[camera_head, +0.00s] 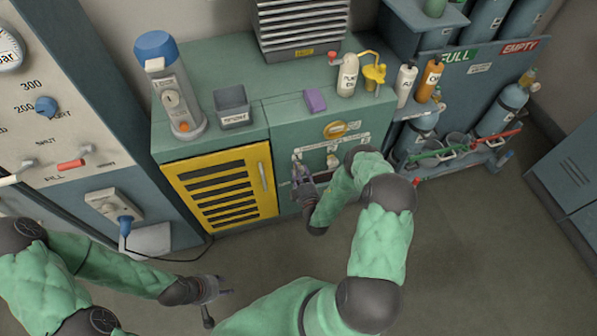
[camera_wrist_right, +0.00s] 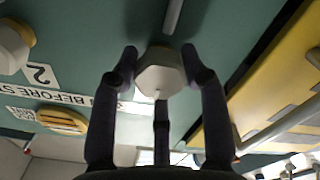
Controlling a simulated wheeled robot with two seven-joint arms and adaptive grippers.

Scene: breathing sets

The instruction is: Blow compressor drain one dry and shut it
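The compressor cabinet's green front panel (camera_head: 352,114) carries drain knobs under a yellow round emblem. My right gripper (camera_head: 300,172) is at the left drain knob, low on this panel. In the right wrist view a pale faceted drain knob (camera_wrist_right: 160,74) sits between the fingertips of my right gripper (camera_wrist_right: 160,70). The fingers flank it closely; whether they press on it is unclear. Another pale knob (camera_wrist_right: 12,48) is at the left edge, beside a "2" label (camera_wrist_right: 40,75). My left gripper (camera_head: 220,287) is low over the floor, empty, its fingers apart.
A yellow louvred door (camera_head: 222,187) with an upright handle is left of the drains. Bottles, a purple block (camera_head: 316,100) and a grey bin (camera_head: 232,106) stand on the cabinet top. A cylinder rack (camera_head: 471,72) is at right. The floor in front is open.

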